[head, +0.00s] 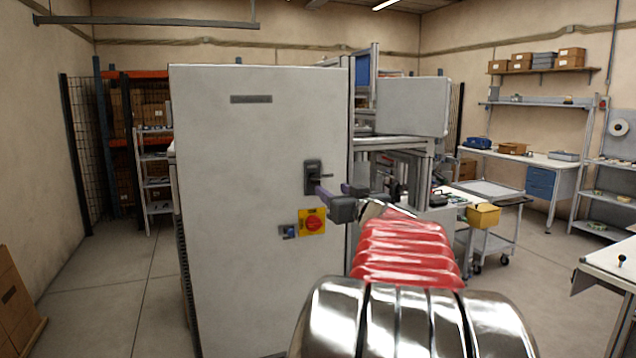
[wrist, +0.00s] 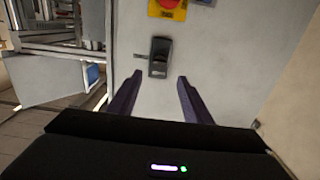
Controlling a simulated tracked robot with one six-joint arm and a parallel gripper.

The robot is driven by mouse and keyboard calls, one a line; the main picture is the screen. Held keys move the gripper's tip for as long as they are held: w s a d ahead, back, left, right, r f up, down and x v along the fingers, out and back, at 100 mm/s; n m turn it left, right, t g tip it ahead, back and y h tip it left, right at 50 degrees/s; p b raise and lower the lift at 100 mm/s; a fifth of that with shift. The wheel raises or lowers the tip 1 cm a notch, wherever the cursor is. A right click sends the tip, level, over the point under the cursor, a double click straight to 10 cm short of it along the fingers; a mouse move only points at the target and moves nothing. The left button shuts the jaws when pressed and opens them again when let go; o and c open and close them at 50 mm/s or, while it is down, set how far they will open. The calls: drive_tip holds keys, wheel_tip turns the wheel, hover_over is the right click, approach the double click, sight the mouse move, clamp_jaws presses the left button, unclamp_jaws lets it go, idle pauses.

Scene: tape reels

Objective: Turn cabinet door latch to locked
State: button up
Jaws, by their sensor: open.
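The cabinet door (head: 235,180) is a tall light grey panel in the middle of the head view. Its latch (head: 311,176) is a dark plate near the door's right edge, with a thin lever sticking out roughly level to the right. In the wrist view, which looks upside down, the latch (wrist: 160,56) shows ahead of the fingers, its lever pointing left. My gripper (head: 334,190) is open and empty, just in front of the latch. Its two purple fingers (wrist: 159,77) point at the door, spread to either side of the latch. Contact with the lever is not visible.
A red rotary knob on a yellow plate (head: 313,222) sits below the latch, beside a small grey fitting with blue (head: 288,231). A machine frame with a grey box (head: 412,106) stands to the right.

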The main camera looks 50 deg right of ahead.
sight(317, 180)
drive_tip(key=x, duration=1.1)
drive_tip(key=shift+w+d, duration=0.1)
drive_tip(key=shift+w, duration=0.15)
drive_tip(key=shift+c, duration=0.7)
drive_tip(key=shift+d, duration=0.1)
drive_tip(key=c, duration=0.9)
